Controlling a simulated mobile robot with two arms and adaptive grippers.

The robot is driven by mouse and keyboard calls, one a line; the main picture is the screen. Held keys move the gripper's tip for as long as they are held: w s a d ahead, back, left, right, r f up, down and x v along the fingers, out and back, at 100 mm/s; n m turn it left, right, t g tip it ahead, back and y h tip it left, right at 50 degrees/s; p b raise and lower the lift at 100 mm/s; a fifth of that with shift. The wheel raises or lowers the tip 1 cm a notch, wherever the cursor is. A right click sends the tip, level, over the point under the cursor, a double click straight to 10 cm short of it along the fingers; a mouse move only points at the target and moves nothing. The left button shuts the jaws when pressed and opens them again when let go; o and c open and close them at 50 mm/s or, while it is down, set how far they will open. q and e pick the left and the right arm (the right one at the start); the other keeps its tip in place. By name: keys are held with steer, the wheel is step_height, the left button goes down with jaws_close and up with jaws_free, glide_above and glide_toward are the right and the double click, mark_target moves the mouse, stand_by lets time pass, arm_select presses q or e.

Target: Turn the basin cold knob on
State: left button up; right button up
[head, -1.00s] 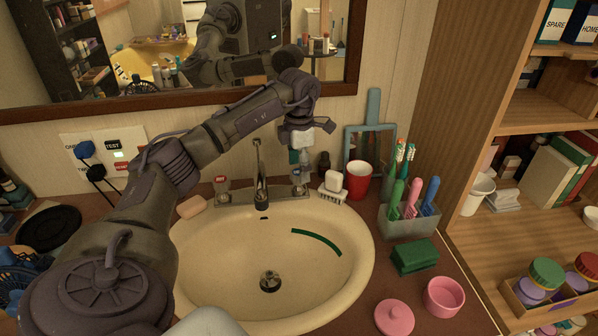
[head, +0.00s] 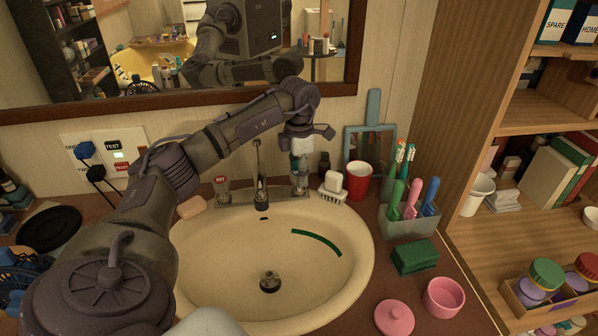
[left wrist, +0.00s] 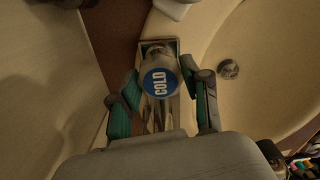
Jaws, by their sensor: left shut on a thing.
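The basin cold knob (left wrist: 160,83) has a round blue cap marked COLD and fills the middle of the left wrist view. My left gripper (head: 299,172) reaches down over it at the right end of the tap plate. In the left wrist view the teal-padded fingers (left wrist: 162,92) stand on either side of the knob, shut on it. In the head view the gripper largely hides the knob. The hot knob (head: 222,187), with a red cap, is left of the spout (head: 261,180). My right gripper is not in view.
The cream basin (head: 345,235) lies in front of the taps. A white brush (head: 332,193) and a red cup (head: 358,180) stand close right of the gripper. A soap bar (head: 192,207) lies left. The mirror (head: 150,60) is behind.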

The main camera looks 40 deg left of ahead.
arm_select(q)
steer(key=n+p, duration=0.1)
steer(key=n, duration=0.1)
steer(key=n+p, duration=0.1)
steer(key=shift+r+n+p, duration=0.2)
steer(key=shift+n+p, duration=0.15)
steer(key=shift+n, duration=0.05)
steer(key=n+p, duration=0.2)
steer(key=n, duration=0.2)
steer(key=shift+a+n, duration=0.1)
steer(key=shift+n, duration=0.3)
steer(key=shift+w+f, duration=0.1)
steer(key=o, duration=1.2)
steer(key=shift+c, duration=0.2)
step_height(320, 180, up, 12)
